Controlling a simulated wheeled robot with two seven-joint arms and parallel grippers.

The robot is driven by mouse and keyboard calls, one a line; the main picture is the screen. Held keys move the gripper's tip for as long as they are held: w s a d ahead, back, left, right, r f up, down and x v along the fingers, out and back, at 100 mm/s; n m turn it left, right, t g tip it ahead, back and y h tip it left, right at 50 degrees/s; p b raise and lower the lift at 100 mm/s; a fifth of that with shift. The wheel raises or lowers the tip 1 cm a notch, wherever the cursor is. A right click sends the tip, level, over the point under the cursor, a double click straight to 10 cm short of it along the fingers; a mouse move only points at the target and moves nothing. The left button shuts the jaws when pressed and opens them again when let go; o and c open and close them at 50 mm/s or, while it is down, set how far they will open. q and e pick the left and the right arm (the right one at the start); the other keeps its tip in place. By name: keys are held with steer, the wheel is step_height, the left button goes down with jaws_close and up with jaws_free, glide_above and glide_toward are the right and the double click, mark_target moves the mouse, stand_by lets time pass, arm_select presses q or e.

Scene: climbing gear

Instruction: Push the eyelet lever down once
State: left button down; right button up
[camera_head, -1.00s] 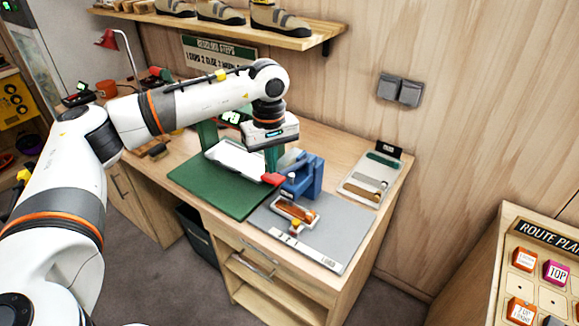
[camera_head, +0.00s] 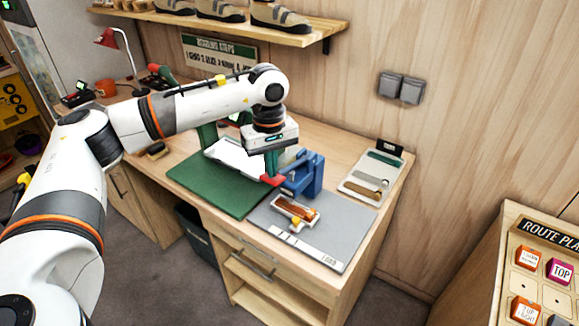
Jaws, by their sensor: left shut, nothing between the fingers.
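The blue eyelet press (camera_head: 308,174) stands on the grey mat at the right of the workbench. Its lever ends in a red grip (camera_head: 271,181) that sticks out to the left. My left gripper (camera_head: 271,174) points down with its fingers shut and empty. The fingertips are right at the red grip, from above; I cannot tell for sure whether they touch it. The gripper body hides part of the press's top and lever. My right gripper is not in view.
A green cutting mat (camera_head: 215,190) lies left of the press, with a white panel (camera_head: 235,158) on it. A small orange-filled tray (camera_head: 296,211) sits in front of the press on the grey mat (camera_head: 335,225). A sample board (camera_head: 372,178) lies to the right.

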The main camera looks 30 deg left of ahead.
arm_select(q)
step_height(320, 180, down, 7)
steer(key=b, duration=0.4)
steer(key=shift+s+b, duration=0.15)
steer(key=shift+b, duration=0.25)
stand_by(0.4)
steer(key=shift+r, duration=0.1)
steer(key=shift+r+p, duration=4.1)
steer(key=shift+r, duration=2.45)
